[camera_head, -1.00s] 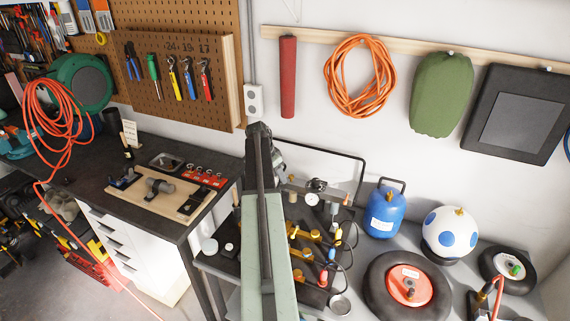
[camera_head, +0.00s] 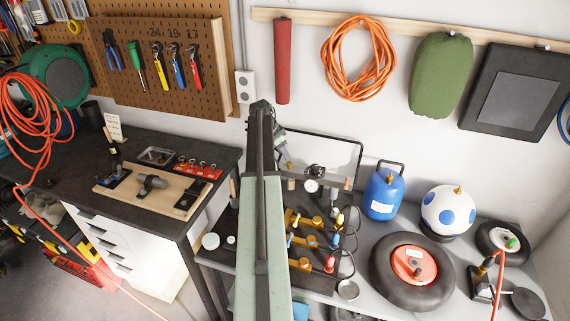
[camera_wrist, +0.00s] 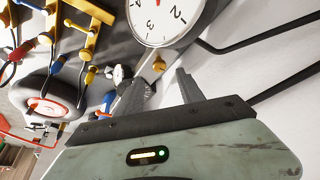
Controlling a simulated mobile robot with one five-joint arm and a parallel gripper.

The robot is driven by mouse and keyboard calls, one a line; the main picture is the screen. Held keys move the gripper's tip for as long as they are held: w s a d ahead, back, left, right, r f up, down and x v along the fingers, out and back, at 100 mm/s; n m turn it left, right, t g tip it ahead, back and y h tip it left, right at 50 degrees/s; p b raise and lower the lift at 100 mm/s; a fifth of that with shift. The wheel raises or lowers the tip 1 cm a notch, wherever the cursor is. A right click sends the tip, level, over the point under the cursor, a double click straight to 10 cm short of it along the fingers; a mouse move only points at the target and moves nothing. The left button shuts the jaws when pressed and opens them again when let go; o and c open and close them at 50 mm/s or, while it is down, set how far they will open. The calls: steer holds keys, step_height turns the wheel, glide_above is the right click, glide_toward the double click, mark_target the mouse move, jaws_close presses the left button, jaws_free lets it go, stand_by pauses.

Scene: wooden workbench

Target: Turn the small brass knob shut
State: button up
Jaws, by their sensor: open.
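A small brass knob (camera_wrist: 159,64) shows in the wrist view, just below the rim of a white dial gauge (camera_wrist: 160,15). My gripper (camera_wrist: 158,80) is open, with its two fingers apart and nothing between them. The knob appears just beyond the fingertips, roughly in line with the gap; I cannot tell the exact distance. In the head view the gauge (camera_head: 311,186) stands at the back of the bench fixture, right of my arm. The small knob cannot be made out there. I cannot tell how far the knob is turned.
A yellow manifold (camera_wrist: 82,40) with several knobs and cables lies left in the wrist view. In the head view, a blue gas bottle (camera_head: 383,194), a spotted ball (camera_head: 447,209) and a wheel (camera_head: 388,292) stand right. A black-framed panel (camera_head: 340,155) stands behind the gauge.

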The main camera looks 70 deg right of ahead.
mark_target(289, 163)
steer(key=b+x, duration=0.4)
steer(key=x, duration=0.2)
steer(key=shift+w+f+b, duration=0.1)
steer(key=shift+b, duration=0.25)
jaws_close()
